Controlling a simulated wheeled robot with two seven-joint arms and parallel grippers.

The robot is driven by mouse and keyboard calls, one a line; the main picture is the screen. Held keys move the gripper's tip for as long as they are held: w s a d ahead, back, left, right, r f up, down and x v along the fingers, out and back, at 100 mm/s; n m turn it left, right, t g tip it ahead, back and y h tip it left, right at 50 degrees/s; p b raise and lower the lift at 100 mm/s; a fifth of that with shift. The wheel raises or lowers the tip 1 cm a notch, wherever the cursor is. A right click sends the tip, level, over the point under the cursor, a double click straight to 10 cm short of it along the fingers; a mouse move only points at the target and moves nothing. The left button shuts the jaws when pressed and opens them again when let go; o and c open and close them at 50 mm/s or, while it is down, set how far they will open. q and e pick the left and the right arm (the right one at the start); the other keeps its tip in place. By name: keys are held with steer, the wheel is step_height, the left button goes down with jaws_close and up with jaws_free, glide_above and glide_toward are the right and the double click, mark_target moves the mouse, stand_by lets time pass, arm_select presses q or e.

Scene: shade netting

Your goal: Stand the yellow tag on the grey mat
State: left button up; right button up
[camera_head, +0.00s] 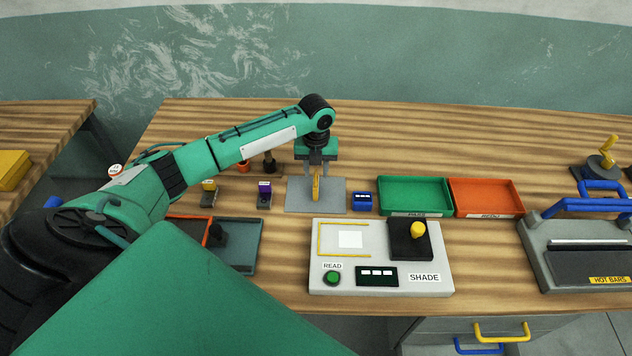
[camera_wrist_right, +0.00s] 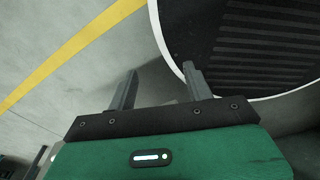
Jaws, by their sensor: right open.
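The yellow tag (camera_head: 316,189) is upright over the middle of the grey mat (camera_head: 297,200) in the head view. Its lower end is at or very close to the mat; I cannot tell if it touches. My left gripper (camera_head: 316,170) points straight down over the mat, its fingers closed around the upper part of the tag. The fingers hide the tag's top. My right gripper (camera_wrist_right: 158,88) shows in the right wrist view, open and empty, above the floor and away from the table.
Right of the mat are a blue block (camera_head: 362,202), a green tray (camera_head: 416,181) and an orange tray (camera_head: 484,184). The grey SHADE reader (camera_head: 432,293) stands in front. Small tagged holders (camera_head: 264,196) stand to the left. A HOT BARS machine (camera_head: 540,255) is at far right.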

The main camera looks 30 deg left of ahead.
arm_select(q)
step_height(320, 180, up, 6)
steer(key=shift+r+b, duration=0.1)
steer(key=shift+b, duration=0.35)
